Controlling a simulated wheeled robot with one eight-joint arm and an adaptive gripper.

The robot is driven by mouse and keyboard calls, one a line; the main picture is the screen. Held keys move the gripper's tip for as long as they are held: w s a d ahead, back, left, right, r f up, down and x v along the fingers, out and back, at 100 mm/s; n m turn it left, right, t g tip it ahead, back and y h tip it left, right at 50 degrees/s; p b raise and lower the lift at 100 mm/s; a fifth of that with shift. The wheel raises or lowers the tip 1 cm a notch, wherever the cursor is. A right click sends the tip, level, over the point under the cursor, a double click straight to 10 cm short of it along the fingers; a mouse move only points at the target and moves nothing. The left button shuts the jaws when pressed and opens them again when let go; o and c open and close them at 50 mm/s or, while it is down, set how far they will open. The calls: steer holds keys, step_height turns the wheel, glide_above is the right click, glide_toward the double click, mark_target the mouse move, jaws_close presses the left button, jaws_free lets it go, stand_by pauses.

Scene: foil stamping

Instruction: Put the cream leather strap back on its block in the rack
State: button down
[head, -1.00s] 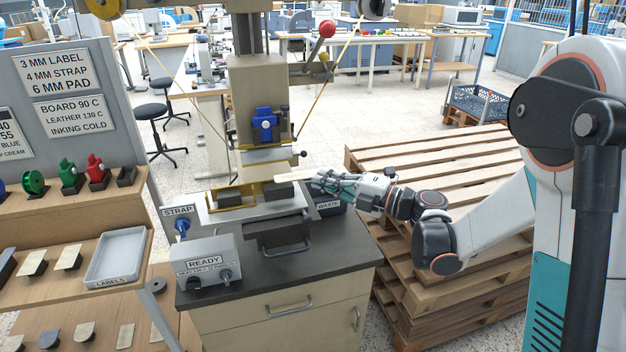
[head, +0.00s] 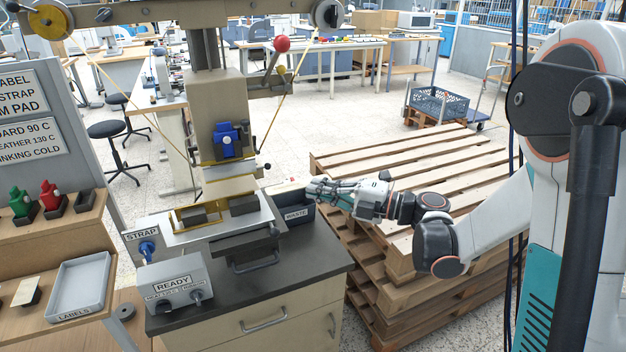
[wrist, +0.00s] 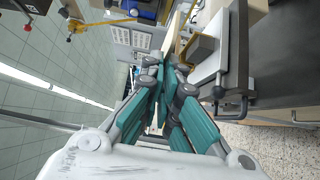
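My gripper (head: 314,187) is beside the press, above the waste bin and the edge of the pallets. In the wrist view its teal fingers (wrist: 166,68) are drawn together. The cream leather strap (wrist: 177,30) sticks out beyond the fingertips as a thin pale strip, held between them. In the head view it points left toward the press and is hard to make out. The rack (head: 62,228) is at the left, partly out of frame. On its lower shelf a cream piece (head: 25,291) lies on a dark block. Which block belongs to the strap cannot be told.
The press (head: 222,150) stands on a dark-topped cabinet (head: 255,284), with a READY box (head: 172,286) in front. The waste bin (head: 297,214) is right of the press. A labels tray (head: 80,287) sits on the rack. Stacked pallets (head: 400,165) fill the right.

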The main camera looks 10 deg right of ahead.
steer(key=w+d+f+m+t+h, duration=0.3)
steer(key=w+d+m+t+h, duration=0.6)
steer(key=m+h, duration=0.3)
steer(key=shift+w+d+f+h, duration=0.2)
steer(key=shift+w+d+h, duration=0.4)
steer(key=shift+h, duration=1.3)
steer(key=shift+w+a, duration=0.15)
steer(key=shift+a, duration=0.05)
